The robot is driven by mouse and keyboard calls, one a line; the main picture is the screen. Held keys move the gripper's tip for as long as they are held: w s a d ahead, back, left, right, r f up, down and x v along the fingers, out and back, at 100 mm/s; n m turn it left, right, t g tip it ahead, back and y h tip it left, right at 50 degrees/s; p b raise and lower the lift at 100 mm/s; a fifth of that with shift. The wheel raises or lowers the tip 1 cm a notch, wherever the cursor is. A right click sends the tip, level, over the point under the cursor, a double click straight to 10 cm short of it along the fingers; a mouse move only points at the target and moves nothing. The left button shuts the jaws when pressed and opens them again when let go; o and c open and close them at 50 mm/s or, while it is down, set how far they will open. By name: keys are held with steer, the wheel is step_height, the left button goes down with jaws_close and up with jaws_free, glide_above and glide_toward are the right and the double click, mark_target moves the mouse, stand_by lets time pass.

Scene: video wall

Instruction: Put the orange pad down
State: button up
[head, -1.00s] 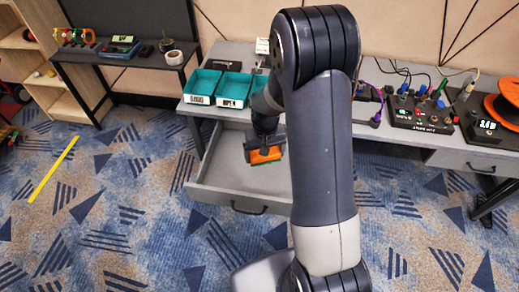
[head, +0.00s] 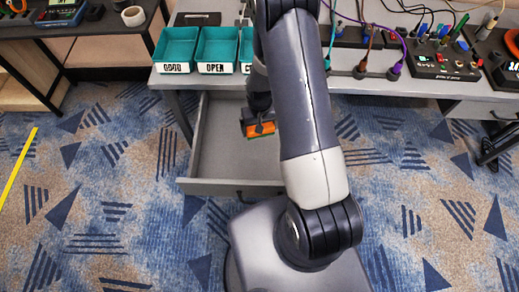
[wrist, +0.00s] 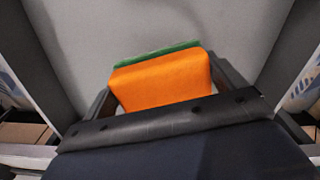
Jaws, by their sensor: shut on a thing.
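The orange pad (head: 262,131) has a green layer along its far side, seen in the wrist view (wrist: 162,82). My gripper (head: 260,128) is shut on it, with a finger on each side of the pad in the wrist view. The pad is over the inside of the open grey drawer (head: 208,150), whose floor and side walls surround it in the wrist view. I cannot tell whether the pad touches the drawer floor. My arm hides the right part of the drawer.
Teal bins (head: 217,48) labelled GOOD and OPEN, with another partly hidden, stand on the desk above the drawer. Test boxes with cables (head: 443,62) are at the right of the desk. The visible drawer floor is otherwise bare.

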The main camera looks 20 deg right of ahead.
steer(key=b, duration=0.5)
glide_toward(261, 152)
steer(key=shift+w+d+f+m, duration=0.1)
steer(key=shift+w+f+m, duration=0.15)
steer(key=shift+w, duration=0.4)
steer(key=shift+w+f+m, duration=0.15)
steer(key=shift+w+f, duration=0.2)
steer(key=shift+w, duration=0.25)
steer(key=b, duration=0.2)
steer(key=shift+m+b, duration=0.3)
steer(key=shift+b, duration=0.1)
steer(key=shift+s+r+b, duration=0.2)
steer(key=shift+r+b, duration=0.15)
steer(key=shift+b, duration=0.55)
steer(key=r+b, duration=0.1)
steer(key=s+r+m+b, duration=0.1)
steer(key=b, duration=0.1)
steer(key=shift+s+r+m, duration=0.3)
steer(key=shift+r, duration=0.1)
steer(key=f+b, duration=0.1)
steer(key=f, duration=0.2)
steer(key=f+b, duration=0.1)
steer(key=f, duration=0.4)
steer(key=shift+s+f+b, duration=0.35)
steer(key=shift+b, duration=0.05)
